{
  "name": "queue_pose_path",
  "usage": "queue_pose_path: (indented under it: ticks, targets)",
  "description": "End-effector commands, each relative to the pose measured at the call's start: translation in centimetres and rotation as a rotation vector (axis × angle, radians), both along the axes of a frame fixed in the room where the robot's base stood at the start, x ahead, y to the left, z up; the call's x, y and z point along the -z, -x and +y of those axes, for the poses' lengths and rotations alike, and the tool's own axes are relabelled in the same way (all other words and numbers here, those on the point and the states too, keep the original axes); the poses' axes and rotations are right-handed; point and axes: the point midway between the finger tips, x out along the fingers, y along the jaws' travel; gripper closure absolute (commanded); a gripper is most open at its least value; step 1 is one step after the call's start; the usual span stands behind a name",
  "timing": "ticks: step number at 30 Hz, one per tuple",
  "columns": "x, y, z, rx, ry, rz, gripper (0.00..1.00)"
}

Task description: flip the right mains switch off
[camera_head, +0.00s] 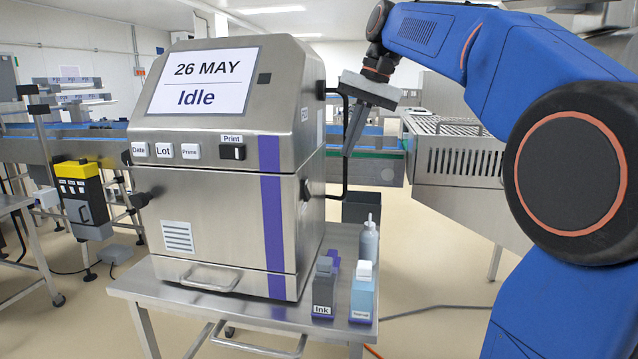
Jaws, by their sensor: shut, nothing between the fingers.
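The steel printer cabinet (215,210) stands on a steel table, with its display (205,82) reading "26 MAY" and "Idle".
A Print switch (233,152) and Date, Lot and Prime buttons are on the front. An ink bottle (323,290), a blue bottle (362,295) and a grey squeeze bottle (369,243) stand at the table's right. A conveyor (385,168) runs behind. My arm covers the right.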

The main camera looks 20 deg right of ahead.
Motion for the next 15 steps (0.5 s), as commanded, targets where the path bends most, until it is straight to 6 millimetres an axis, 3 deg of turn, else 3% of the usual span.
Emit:
queue_pose_path:
  ticks: [15]
  targets:
    - [0.52,-0.21,0.18,0.001,-0.002,0.002,1.0]
